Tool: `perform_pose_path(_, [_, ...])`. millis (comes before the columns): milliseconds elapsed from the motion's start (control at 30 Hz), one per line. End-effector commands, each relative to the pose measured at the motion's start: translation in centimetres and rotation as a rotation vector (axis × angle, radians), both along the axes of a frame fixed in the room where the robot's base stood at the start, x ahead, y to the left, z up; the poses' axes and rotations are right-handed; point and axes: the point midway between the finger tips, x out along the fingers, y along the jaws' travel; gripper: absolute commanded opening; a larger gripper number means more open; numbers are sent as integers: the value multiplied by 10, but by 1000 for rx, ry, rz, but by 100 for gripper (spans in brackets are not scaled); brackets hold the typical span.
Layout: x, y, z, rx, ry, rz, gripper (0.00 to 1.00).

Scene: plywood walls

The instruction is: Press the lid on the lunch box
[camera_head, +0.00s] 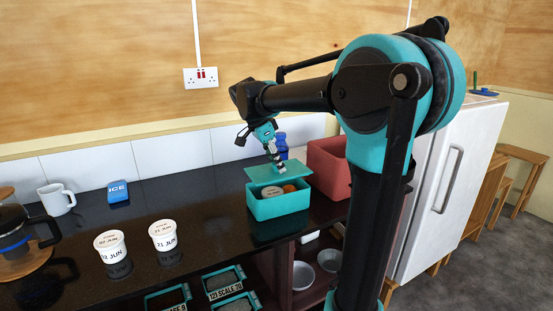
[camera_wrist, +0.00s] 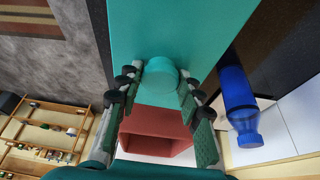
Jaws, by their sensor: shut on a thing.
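The teal lunch box (camera_head: 275,209) stands open on the black counter near its front edge. My gripper (camera_head: 279,168) is shut on the lid's round knob. In the wrist view my gripper (camera_wrist: 160,82) has a finger on each side of the knob (camera_wrist: 160,75), with the lid (camera_wrist: 175,35) beyond. The lid hides the back of the box; whether they touch there is unclear.
A red crate (camera_head: 326,163) stands close on the right of the box. A blue bottle (camera_wrist: 238,105) stands behind. Two white tubs (camera_head: 110,247) (camera_head: 163,236), a mug (camera_head: 56,199) and an ice pack (camera_head: 118,192) are to the left. The counter between is clear.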

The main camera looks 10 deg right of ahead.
Motion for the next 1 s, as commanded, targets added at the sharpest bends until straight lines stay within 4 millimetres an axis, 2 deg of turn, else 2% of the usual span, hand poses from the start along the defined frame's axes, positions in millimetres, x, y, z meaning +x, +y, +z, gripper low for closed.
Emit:
perform_pose_path(700, [0, 0, -39, 0, 0, 0, 7])
perform_pose_path(1000, [0, 0, -49, 0, 0, 0, 7])
